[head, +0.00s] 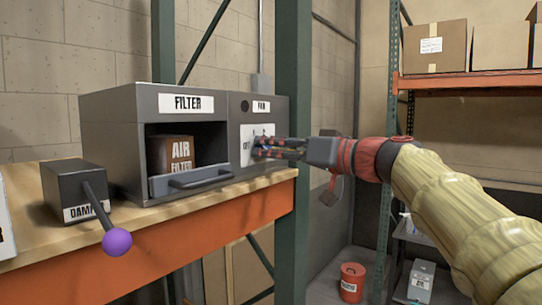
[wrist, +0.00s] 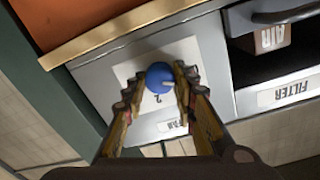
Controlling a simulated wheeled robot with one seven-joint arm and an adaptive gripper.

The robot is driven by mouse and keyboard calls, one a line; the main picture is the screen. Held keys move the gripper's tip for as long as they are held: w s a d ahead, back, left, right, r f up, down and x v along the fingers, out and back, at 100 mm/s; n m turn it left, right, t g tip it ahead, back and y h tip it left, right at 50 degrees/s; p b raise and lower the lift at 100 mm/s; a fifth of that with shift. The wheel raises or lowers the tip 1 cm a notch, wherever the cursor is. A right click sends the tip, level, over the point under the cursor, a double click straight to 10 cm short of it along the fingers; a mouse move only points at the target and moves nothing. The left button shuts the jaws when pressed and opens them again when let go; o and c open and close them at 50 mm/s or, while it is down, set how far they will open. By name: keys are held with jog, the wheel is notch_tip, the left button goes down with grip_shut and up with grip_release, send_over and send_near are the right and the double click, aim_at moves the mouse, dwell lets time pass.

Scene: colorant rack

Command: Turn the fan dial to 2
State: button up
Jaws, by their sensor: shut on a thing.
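The fan dial (wrist: 159,75) is a round blue knob on a white plate (wrist: 128,72) of the grey fan panel. A pale mark shows on its lower right in the wrist view, which is upside down. A "2" is partly seen just below the knob there; I cannot tell exactly which setting the mark meets. My gripper (head: 262,149) reaches the panel from the right, with one finger on each side of the knob, shut on it. In the head view the fingers mostly hide the knob; "OFF" shows on the plate to its left.
The filter box (head: 125,130) with an air filter carton (head: 172,154) and a handle (head: 200,178) adjoins the panel on the left. The damper box (head: 75,190) has a purple-tipped lever (head: 117,242) jutting forward. A green post (head: 292,100) stands close behind my gripper.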

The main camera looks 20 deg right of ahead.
jog(key=shift+m+p, duration=0.7)
jog(key=shift+m, duration=7.8)
jog(key=shift+g, duration=0.3)
jog(key=o, duration=1.1)
jog(key=shift+d, duration=0.1)
jog(key=shift+o, duration=0.3)
jog(key=v, duration=1.2)
